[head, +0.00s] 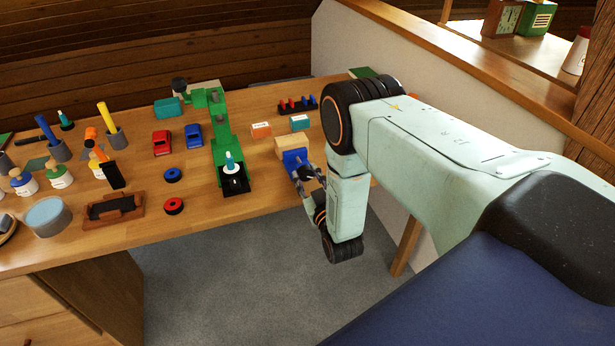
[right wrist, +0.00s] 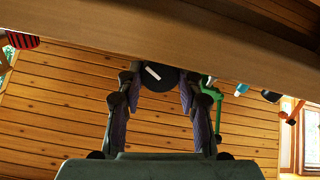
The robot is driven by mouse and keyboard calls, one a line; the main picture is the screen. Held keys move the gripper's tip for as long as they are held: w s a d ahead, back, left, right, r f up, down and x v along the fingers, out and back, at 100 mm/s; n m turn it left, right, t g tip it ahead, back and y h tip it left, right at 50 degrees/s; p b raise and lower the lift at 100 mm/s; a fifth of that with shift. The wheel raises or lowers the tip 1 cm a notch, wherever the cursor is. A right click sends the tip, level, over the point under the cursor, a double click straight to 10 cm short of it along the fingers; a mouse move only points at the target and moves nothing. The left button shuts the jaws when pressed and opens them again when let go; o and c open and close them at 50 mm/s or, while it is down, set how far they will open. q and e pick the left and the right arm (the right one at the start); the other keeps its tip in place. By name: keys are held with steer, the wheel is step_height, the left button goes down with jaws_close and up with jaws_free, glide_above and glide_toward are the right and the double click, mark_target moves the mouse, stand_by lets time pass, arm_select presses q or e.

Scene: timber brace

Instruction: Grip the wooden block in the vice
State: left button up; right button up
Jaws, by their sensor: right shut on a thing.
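The pale wooden block (head: 292,144) is at the top of the blue vice (head: 296,161), near the bench's right front edge. Whether the jaws touch the block on both sides is too small to tell. My right gripper (head: 311,180) is at the front of the vice, just off the bench edge. In the right wrist view its two fingers (right wrist: 158,90) are closed around a dark round knob (right wrist: 158,77) with a white bar, which looks like the vice's handle. My left gripper is not in view.
The wooden bench edge (right wrist: 160,45) crosses close above the fingers in the right wrist view. A low partition (head: 345,50) borders the bench's right side.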

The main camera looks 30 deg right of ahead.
steer(key=m+b, duration=0.1)
steer(key=m, duration=0.2)
steer(key=shift+m, duration=0.3)
steer(key=shift+d+m+b, duration=0.1)
steer(key=shift+m+b, duration=0.3)
steer(key=shift+m, duration=1.5)
steer(key=o, duration=1.2)
steer(key=shift+s+r, duration=0.15)
steer(key=shift+c, duration=0.2)
